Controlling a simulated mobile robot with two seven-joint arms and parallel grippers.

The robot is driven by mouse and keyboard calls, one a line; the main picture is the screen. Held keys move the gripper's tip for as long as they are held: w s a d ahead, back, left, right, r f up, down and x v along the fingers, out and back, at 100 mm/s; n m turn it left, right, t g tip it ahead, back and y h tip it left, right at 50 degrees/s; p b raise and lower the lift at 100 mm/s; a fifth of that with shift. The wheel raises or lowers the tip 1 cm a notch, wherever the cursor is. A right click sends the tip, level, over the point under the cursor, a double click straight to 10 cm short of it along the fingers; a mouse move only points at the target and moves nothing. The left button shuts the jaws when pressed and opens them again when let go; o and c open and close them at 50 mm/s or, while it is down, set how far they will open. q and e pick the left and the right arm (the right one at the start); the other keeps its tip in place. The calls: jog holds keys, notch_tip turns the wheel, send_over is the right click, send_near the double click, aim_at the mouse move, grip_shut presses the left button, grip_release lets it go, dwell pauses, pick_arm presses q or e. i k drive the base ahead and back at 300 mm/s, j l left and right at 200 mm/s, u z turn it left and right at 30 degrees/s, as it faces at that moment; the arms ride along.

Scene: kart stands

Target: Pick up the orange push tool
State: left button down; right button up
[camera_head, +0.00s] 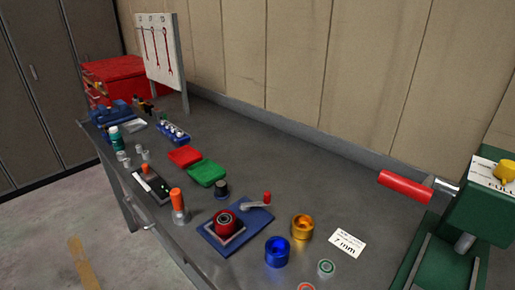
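An orange-handled tool (177,200) stands upright on the workbench left of centre, its lower end in or on a grey metal piece (181,216). It looks like the orange push tool. A smaller orange-topped piece (145,169) shows at a dark tray (160,198) behind it and to the left. Neither of my grippers is in view, and nothing touches the orange-handled tool.
A blue fixture plate (228,246) holding a red round part (226,222) is right of the tool. A blue cup (277,252) and a gold ring (302,227) stand farther right. Green (207,173) and red (185,156) trays lie behind. A green press (470,215) fills the right.

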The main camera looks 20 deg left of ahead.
aim_at(180, 214)
jog(key=k+j+u, duration=0.1)
jog(key=u, duration=1.1)
jog(key=j, duration=0.1)
